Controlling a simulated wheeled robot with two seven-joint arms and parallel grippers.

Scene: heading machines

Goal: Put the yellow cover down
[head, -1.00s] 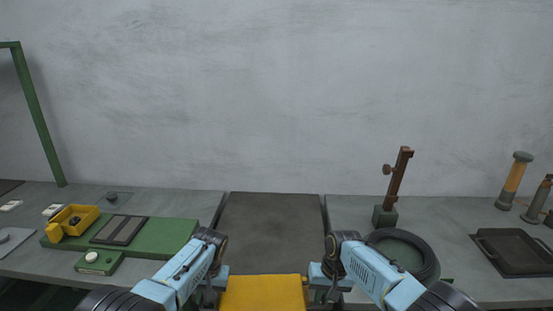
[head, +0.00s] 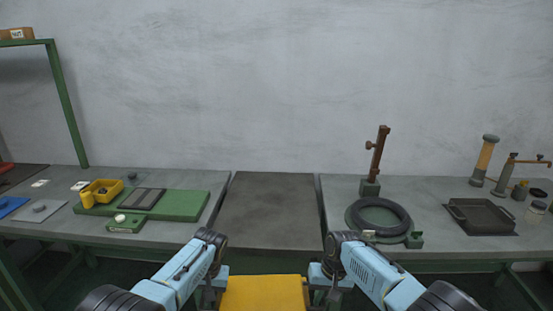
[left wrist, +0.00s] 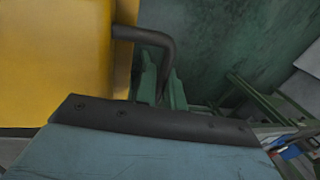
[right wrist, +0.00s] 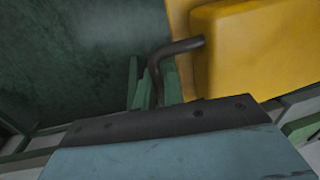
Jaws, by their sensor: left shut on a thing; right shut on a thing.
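The yellow cover (head: 263,292) is held between my two grippers at the bottom of the head view, in front of the bench. Its lower part is cut off by the frame edge. My left gripper (head: 213,290) is shut on the dark handle (left wrist: 158,42) on one side of the cover, which also shows in the left wrist view (left wrist: 60,60). My right gripper (head: 322,288) is shut on the dark handle (right wrist: 172,52) on the other side, and the cover shows in the right wrist view (right wrist: 255,55).
The bench's dark middle section (head: 268,215) is bare. A green base with a yellow tray (head: 103,190) is on the left. A black ring (head: 380,216), a brown upright post (head: 377,155) and a black tray (head: 480,215) are on the right. A green frame (head: 68,105) rises at the left.

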